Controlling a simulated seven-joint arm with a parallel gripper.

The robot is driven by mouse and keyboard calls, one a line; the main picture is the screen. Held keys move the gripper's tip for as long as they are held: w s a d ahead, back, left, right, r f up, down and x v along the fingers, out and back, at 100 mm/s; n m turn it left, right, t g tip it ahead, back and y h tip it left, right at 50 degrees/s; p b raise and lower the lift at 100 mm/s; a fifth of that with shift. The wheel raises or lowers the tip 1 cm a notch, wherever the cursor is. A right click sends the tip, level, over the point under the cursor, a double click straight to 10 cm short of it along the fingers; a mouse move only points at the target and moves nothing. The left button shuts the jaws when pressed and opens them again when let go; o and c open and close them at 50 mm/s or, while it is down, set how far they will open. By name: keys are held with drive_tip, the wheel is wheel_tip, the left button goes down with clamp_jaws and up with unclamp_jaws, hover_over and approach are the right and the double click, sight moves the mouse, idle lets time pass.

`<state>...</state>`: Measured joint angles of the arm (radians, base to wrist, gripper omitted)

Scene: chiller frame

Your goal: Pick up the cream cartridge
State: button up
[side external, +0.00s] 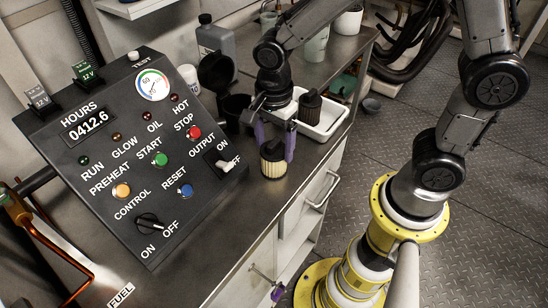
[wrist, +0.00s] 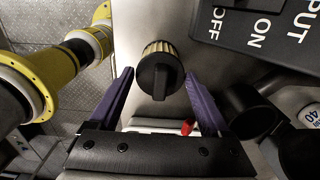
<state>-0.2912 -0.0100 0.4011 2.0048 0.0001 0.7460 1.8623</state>
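The cream cartridge (side external: 273,166), with a pleated cream body and a black cap with a raised grip, stands upright on the dark metal bench top. It also shows in the wrist view (wrist: 157,68), with its black cap facing the camera. My gripper (side external: 276,152) is open, with its purple fingers pointing down at the cap. In the wrist view my gripper (wrist: 160,71) has one finger on each side of the cartridge, with a visible gap on both sides. The fingers appear to reach about cap height; exact depth is hard to tell.
A sloped control panel (side external: 134,150) stands close on the left. Behind my gripper are a white tray (side external: 330,123) holding a dark cartridge (side external: 310,106), and a black cup-shaped housing (side external: 236,112). The bench is clear in front of the cream cartridge, up to its right edge.

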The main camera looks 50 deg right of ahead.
clamp_jaws()
idle(0.3)
